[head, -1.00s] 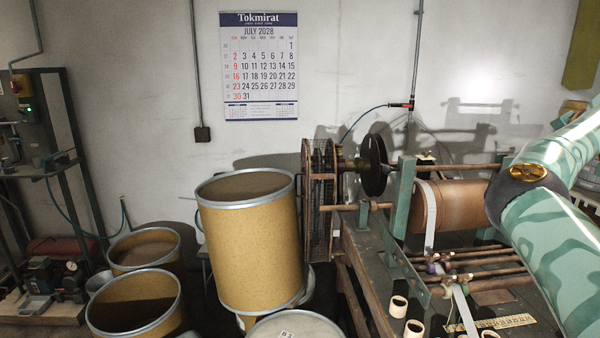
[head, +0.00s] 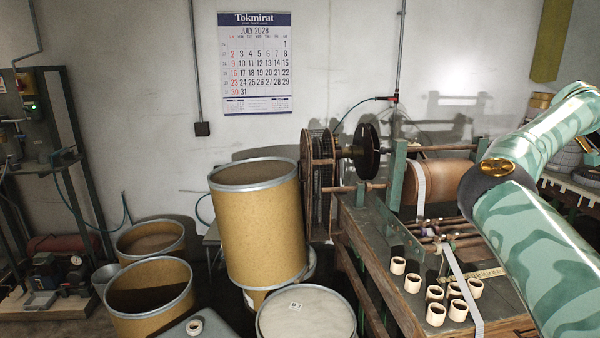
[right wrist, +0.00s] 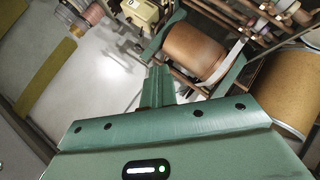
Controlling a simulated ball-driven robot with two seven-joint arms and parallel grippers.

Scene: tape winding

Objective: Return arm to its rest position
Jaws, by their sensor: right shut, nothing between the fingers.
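My right arm (head: 520,205), green with a camouflage pattern, comes in from the right in the head view, bent at a dark joint with a gold cap. It stands in front of the winding bench, and its gripper is outside that view. In the right wrist view my right gripper (right wrist: 158,75) has its green fingers shut together with nothing between them. Beyond the fingertips, apart from them, is the machine's brown roll (right wrist: 196,52) with a white tape across it. The same brown roll (head: 442,182) shows in the head view. My left gripper is in neither view.
The wooden bench (head: 375,245) carries several pale cores (head: 435,314) and a hanging tape strip (head: 464,290). A tall tan drum (head: 260,230), a lidded drum (head: 306,314) and open drums (head: 150,312) stand left of it. A calendar (head: 255,65) hangs on the wall.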

